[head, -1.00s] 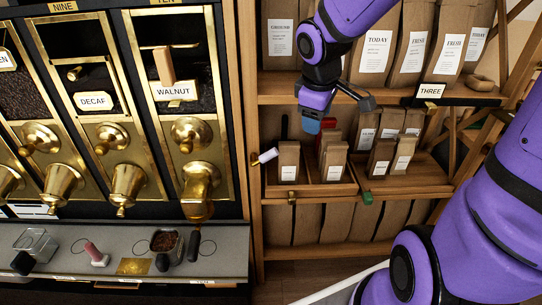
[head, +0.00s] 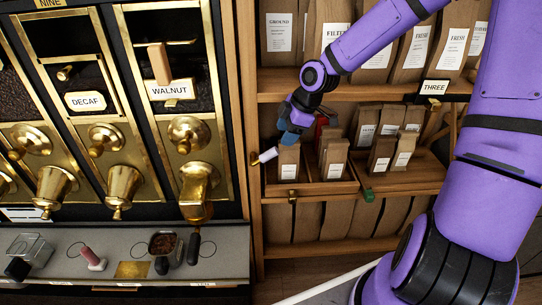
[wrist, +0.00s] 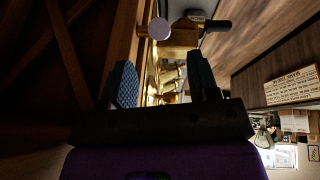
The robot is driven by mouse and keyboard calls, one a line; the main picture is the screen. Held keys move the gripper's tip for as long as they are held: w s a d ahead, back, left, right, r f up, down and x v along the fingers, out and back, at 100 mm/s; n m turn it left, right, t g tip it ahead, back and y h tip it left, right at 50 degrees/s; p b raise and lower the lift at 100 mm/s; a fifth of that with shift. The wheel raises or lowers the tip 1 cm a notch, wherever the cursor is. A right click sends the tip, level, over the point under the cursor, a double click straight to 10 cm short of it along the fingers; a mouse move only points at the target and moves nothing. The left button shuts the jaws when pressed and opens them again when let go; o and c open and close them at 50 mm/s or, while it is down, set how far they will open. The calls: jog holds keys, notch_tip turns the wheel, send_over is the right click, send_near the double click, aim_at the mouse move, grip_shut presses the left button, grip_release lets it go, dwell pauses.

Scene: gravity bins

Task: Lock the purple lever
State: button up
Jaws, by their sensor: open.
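A pale, whitish-lilac cylindrical lever handle (head: 265,156) sticks out beside the left post of the shelf unit; it is the nearest match to a purple lever. Its round end (wrist: 159,29) shows in the wrist view, ahead of and above the gap between my fingers. My gripper (head: 289,136) is just up and right of the handle in the head view, apart from it as far as I can tell. In the wrist view my gripper (wrist: 162,84) is open, with nothing between its fingers.
Brown paper bags (head: 290,163) stand in wooden trays close below my gripper. A green tab (head: 370,195) is on the lower shelf edge. Brass-fronted bins (head: 187,130) stand left, above a grey counter (head: 220,262). A dark-handled part (wrist: 217,26) is near the lever.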

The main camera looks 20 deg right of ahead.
aim_at(271, 156)
jog(key=shift+x, duration=5.4)
grip_shut()
